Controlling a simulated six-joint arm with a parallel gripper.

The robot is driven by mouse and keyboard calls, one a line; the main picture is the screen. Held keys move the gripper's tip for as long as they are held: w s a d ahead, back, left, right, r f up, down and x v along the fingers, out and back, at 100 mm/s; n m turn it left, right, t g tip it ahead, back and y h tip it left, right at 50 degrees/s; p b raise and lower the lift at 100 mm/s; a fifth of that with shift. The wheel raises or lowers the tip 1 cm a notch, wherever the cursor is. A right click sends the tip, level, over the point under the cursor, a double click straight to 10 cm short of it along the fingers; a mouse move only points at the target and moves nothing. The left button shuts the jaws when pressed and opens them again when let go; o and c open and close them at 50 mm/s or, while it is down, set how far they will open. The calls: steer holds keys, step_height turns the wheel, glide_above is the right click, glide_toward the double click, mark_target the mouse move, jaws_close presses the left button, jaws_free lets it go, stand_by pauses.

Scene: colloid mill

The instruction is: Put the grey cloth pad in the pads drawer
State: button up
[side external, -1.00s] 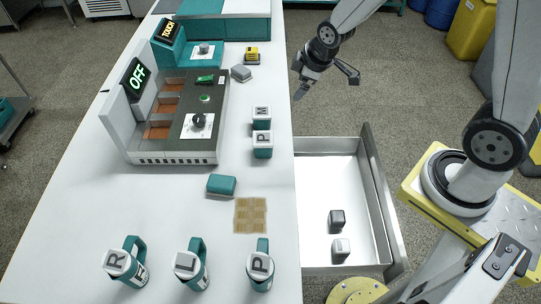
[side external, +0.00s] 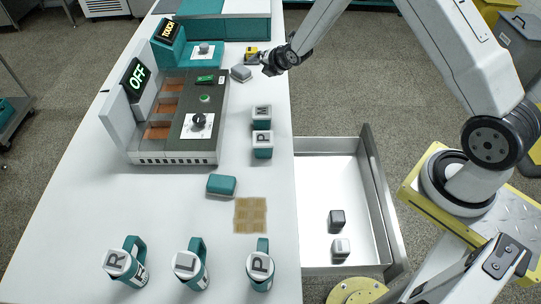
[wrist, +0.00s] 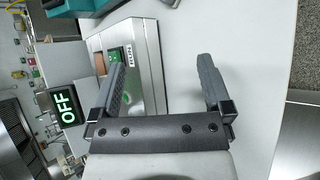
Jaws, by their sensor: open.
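The grey cloth pad (side external: 240,73) lies flat on the white table near its right edge, beyond the mill. I do not make it out in the wrist view. My gripper (side external: 267,63) is just right of the pad, over the table's edge. It is open and empty in the wrist view (wrist: 162,66), with its two fingers wide apart. The open drawer (side external: 315,180) extends from the table's right side. A dark block (side external: 337,219) and a whitish block (side external: 340,248) sit inside it, near its front end in the picture.
The mill (side external: 180,115) with an OFF screen stands left of the pad. A yellow item (side external: 251,54) is close behind the pad. Two lettered teal-and-white containers (side external: 262,140), a teal block (side external: 221,185), a tan mat (side external: 251,215) and several lettered mugs (side external: 190,265) occupy the nearer table.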

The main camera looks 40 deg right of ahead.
mark_target(247, 74)
steer(key=w+d+f+n+t, duration=0.1)
steer(key=f+n, duration=0.1)
steer(key=n, duration=0.1)
steer(key=w+d+f+n+t, duration=0.1)
steer(key=w+f+n, duration=0.1)
steer(key=f+n, duration=0.1)
steer(key=w+d+f+n, duration=0.1)
steer(key=w+f+n, duration=0.1)
steer(key=n, duration=0.2)
steer(key=shift+w+d+f+t+y, duration=0.1)
steer(key=shift+w+f+t+y, duration=0.1)
steer(key=shift+t+y, duration=0.15)
steer(key=shift+w+d+f+n+t, duration=0.1)
steer(key=shift+d+f+n+t, duration=0.15)
steer(key=shift+n, duration=0.2)
steer(key=shift+w+f+n+t, duration=0.1)
steer(key=shift+f+n, duration=0.25)
steer(key=shift+n, duration=0.1)
steer(key=shift+w, duration=0.15)
steer(key=shift+x, duration=1.15)
steer(key=shift+w, duration=0.1)
steer(key=shift+x, duration=2.45)
steer(key=shift+a, duration=0.1)
